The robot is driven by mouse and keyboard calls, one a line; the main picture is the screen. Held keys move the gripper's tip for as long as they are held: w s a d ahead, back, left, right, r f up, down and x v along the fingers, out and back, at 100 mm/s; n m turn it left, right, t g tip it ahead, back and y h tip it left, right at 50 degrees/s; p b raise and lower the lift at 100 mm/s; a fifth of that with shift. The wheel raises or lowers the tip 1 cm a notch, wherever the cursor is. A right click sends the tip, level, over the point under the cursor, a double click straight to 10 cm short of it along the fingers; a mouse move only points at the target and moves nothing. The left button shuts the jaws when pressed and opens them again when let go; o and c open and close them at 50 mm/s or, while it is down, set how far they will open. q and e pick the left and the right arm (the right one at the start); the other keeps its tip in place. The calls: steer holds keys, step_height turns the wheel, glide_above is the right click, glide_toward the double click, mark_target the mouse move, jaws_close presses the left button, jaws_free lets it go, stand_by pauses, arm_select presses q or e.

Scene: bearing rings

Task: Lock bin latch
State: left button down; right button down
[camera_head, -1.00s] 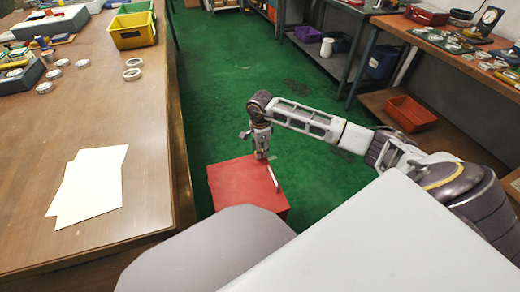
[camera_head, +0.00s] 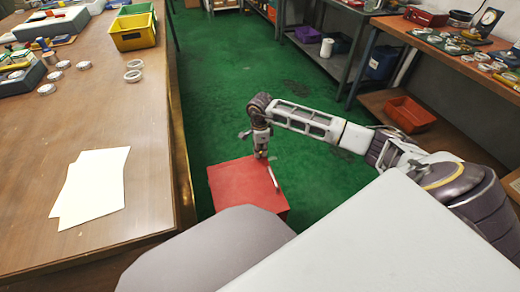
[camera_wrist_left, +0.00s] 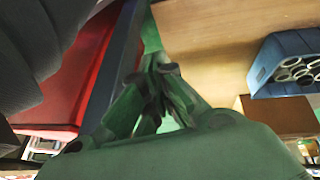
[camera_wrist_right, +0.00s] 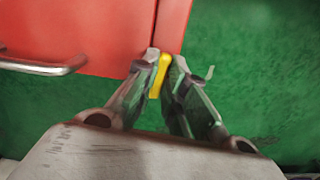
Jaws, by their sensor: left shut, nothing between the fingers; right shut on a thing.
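A red bin (camera_head: 240,184) stands on the green floor below my right arm in the head view; its red top fills the upper left of the right wrist view (camera_wrist_right: 105,30). A yellow latch piece (camera_wrist_right: 160,75) sits at the bin's edge. My right gripper (camera_wrist_right: 166,58) is shut on this yellow latch, with a finger on each side; in the head view the gripper (camera_head: 262,154) is at the bin's far edge. My left gripper (camera_wrist_left: 160,72) is shut and empty in the left wrist view and is outside the head view.
A wooden bench (camera_head: 140,190) with papers (camera_head: 92,186) and rings runs along the left. Shelves and an orange bin (camera_head: 410,114) are at the right. Green floor beyond the bin is clear.

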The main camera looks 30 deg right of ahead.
steer(key=m+p, duration=0.2)
steer(key=m, duration=0.2)
steer(key=shift+s+r, duration=0.1)
arm_select(q)
step_height(320, 180, up, 8)
steer(key=a+g+y+p, duration=0.1)
steer(key=a, duration=0.1)
arm_select(e)
steer(key=shift+m, duration=0.8)
steer(key=m+p, duration=0.2)
steer(key=shift+s+a+m, duration=0.1)
steer(key=shift+a+m, duration=0.05)
steer(key=shift+m, duration=0.25)
steer(key=m+p, duration=0.2)
steer(key=m, duration=0.1)
steer(key=shift+s+a+m+p, duration=0.1)
steer(key=shift+a+m+p, duration=0.1)
steer(key=shift+m+p, duration=1.3)
steer(key=shift+m, duration=1.1)
arm_select(q)
step_height(320, 180, down, 10)
steer(key=s+a+g+y, duration=0.1)
steer(key=s+a+g, duration=0.1)
steer(key=shift+a+f, duration=0.1)
steer(key=shift+f, duration=0.15)
arm_select(e)
steer(key=shift+a, duration=0.1)
